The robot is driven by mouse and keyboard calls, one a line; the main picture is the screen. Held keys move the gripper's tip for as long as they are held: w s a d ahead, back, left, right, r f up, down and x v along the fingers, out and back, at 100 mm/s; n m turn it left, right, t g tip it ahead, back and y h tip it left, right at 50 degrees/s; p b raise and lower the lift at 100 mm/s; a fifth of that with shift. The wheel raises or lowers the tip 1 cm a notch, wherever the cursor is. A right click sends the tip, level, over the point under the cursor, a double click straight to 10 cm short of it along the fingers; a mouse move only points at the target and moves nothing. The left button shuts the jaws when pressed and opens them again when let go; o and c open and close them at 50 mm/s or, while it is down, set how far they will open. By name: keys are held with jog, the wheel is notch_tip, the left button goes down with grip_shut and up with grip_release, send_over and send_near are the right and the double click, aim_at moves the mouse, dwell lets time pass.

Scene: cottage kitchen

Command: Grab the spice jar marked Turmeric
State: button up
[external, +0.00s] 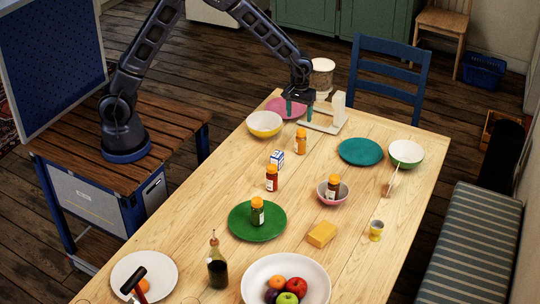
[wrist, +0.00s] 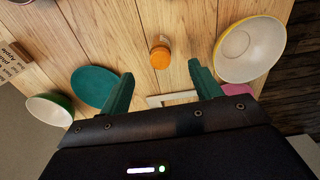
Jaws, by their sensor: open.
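Several spice jars with orange caps stand on the wooden table; their labels are too small to read, so I cannot confirm which says Turmeric. One jar with orange-yellow contents (external: 300,141) stands alone near the far end. A red jar (external: 272,180) stands nearer, a dark jar (external: 257,213) is on the green plate (external: 240,226), and another jar (external: 332,188) is in a pink bowl (external: 346,197). My gripper (external: 299,109) is open and empty above the far end. In the wrist view, an orange cap (wrist: 160,57) lies ahead, between the open fingers (wrist: 160,72).
A yellow bowl (external: 264,131), pink plate (external: 275,104) and white stand (external: 338,111) are close to my gripper. A blue-and-white carton (external: 277,157) stands near the red jar. A teal plate (external: 361,152) and green bowl (external: 406,160) are at right.

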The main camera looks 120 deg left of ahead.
jog(key=shift+a+f+n, duration=0.15)
jog(key=shift+a+f, duration=0.25)
jog(key=shift+f, duration=0.2)
jog(key=shift+a+f+n, duration=0.15)
jog(key=shift+a+f, duration=0.25)
jog(key=shift+f, duration=0.2)
send_over(301, 138)
jog(key=s+a, duration=0.1)
jog(key=f, duration=0.4)
jog(key=shift+a, duration=0.2)
jog(key=shift+w+f, duration=0.2)
jog(key=shift+f, duration=3)
jog(key=c, duration=1.1)
jog(key=shift+a+r, duration=0.1)
